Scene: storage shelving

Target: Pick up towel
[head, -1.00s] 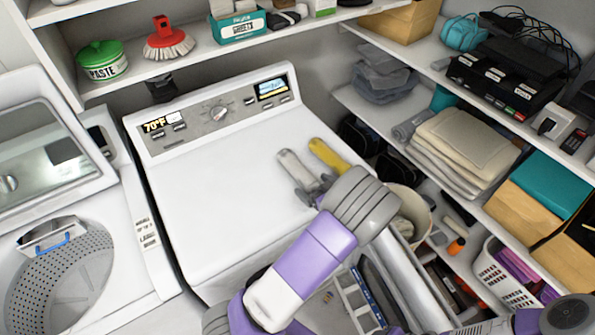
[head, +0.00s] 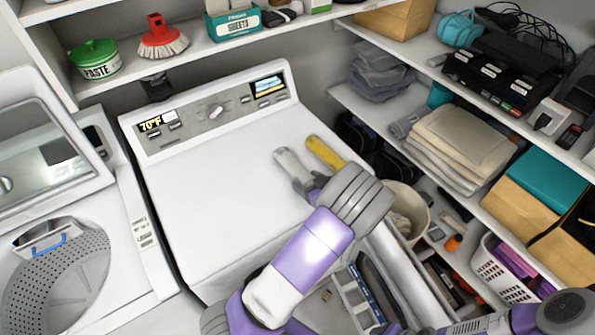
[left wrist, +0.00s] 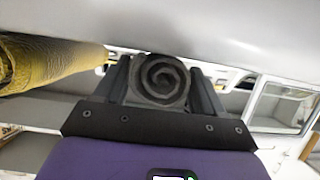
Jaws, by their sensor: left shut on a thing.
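A rolled grey towel (head: 290,163) shows over the white top of the dryer in the head view. Its spiral end (left wrist: 160,82) faces the camera in the left wrist view. My left gripper (head: 302,185) is shut on this grey roll, with one dark finger on each side of it. A rolled yellow towel (head: 324,153) lies beside it on the right in the head view, and it fills the left of the left wrist view (left wrist: 50,65). I cannot tell whether the grey roll touches the surface below. My right gripper is not in view.
The dryer (head: 215,195) has a wide clear top. A control panel (head: 215,110) rises behind it. An open washer (head: 60,270) stands at the left. Shelves at the right hold folded towels (head: 460,140) and boxes. A bin (head: 415,205) stands close to my left wrist.

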